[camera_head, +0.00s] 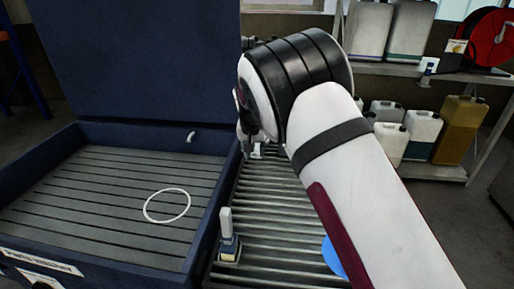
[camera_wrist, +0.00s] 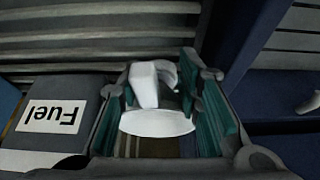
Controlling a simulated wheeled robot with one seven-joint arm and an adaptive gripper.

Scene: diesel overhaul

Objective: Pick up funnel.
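In the wrist view, a white object, seemingly the funnel (camera_wrist: 157,122), lies between the two fingers of my gripper (camera_wrist: 160,92). It shows a rounded white rim and a narrower white part (camera_wrist: 145,84) rising from it. The teal finger pads stand apart, one on each side of it. Whether they press on it cannot be told. In the head view my arm hides most of the gripper, and only a bit of white shows beside it above the rollers.
A dark box labelled Fuel (camera_wrist: 50,118) is at left in the wrist view. In the head view, a blue tray (camera_head: 100,257) holds a white ring (camera_head: 167,205). A white-handled tool (camera_head: 228,238) and a blue disc (camera_head: 332,256) are on the roller conveyor (camera_head: 275,215). Jugs (camera_head: 421,133) stand on shelves.

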